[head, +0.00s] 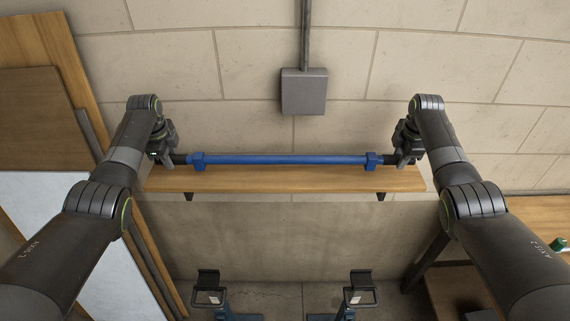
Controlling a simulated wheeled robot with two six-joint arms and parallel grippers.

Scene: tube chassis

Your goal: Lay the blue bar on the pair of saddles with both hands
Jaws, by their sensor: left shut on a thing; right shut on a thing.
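The blue bar (285,160) lies level across the middle of the head view, with dark ends and a blue collar near each end. My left gripper (178,159) is shut on its left dark end. My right gripper (398,160) is shut on its right dark end. The bar is at a wooden shelf; I cannot tell whether it touches the shelf. Two dark saddles, a left one (208,279) and a right one (361,279), stand apart at the bottom of the view on blue stands. Both look empty.
The wooden shelf (285,180) sits on brackets against a stone block wall. A grey box (304,92) with a pipe is on the wall above the bar. Boards (40,120) lean at the left. A wooden bench (535,213) is at the right.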

